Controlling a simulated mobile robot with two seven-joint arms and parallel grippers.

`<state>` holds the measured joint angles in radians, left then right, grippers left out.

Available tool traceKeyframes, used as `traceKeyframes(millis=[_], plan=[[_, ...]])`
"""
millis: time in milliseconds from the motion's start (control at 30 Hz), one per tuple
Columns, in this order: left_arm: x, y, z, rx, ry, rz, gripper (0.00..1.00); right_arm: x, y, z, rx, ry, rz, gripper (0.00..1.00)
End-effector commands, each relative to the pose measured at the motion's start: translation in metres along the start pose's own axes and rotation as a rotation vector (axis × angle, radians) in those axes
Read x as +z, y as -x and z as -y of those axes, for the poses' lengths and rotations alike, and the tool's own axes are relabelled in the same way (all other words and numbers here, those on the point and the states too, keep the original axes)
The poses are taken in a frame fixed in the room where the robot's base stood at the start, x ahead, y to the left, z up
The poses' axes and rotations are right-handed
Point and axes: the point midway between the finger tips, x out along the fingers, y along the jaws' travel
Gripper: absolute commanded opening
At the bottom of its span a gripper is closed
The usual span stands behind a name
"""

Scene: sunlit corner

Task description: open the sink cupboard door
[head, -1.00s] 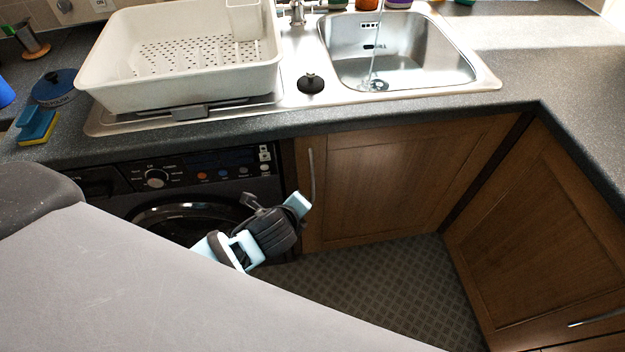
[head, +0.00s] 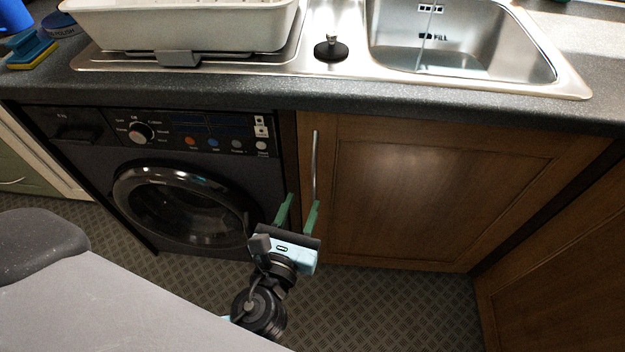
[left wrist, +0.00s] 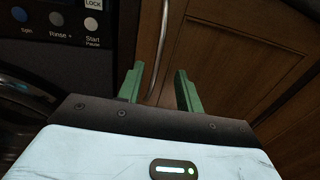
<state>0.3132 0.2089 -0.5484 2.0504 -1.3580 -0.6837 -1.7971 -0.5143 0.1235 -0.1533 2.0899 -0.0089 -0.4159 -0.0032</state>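The sink cupboard door (head: 400,195) is brown wood and shut, under the sink and right of the washing machine. Its vertical metal handle (head: 315,165) is near the door's left edge. My left gripper (head: 299,208) has green fingers, open and pointing up at the handle's lower part. In the left wrist view the handle (left wrist: 158,50) runs down between the two open fingers (left wrist: 160,88); I cannot tell whether either touches it. My right gripper is not in view.
The black washing machine (head: 190,185) stands left of the door. The counter edge (head: 350,105) overhangs above it. Another wooden cupboard (head: 565,270) angles in at the right. The patterned floor (head: 400,310) in front of the door is clear.

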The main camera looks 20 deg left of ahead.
Motion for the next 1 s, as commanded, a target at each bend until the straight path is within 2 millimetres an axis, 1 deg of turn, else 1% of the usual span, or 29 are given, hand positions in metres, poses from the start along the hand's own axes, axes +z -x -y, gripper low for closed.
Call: traceKeyframes(millis=[167, 267, 367, 600, 700, 833, 1000], plan=[[0.002, -0.001, 0.0, -0.001, -0.006, 0.005, 0.36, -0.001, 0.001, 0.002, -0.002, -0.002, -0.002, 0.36], [0.002, -0.007, 0.0, -0.001, -0.005, 0.007, 0.36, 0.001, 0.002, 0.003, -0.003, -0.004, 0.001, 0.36], [0.002, -0.019, 0.0, 0.0, -0.004, 0.007, 0.36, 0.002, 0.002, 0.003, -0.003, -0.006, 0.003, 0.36], [0.002, -0.055, 0.0, 0.0, -0.004, 0.005, 0.36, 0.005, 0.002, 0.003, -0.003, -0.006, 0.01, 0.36], [0.001, -0.066, 0.0, 0.0, -0.004, 0.004, 0.36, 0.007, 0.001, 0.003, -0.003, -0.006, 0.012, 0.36], [0.001, -0.075, 0.0, 0.0, -0.004, 0.003, 0.36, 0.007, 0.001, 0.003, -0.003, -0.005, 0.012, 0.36], [0.001, -0.078, 0.0, -0.001, -0.003, 0.001, 0.36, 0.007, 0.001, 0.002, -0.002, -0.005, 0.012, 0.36]])
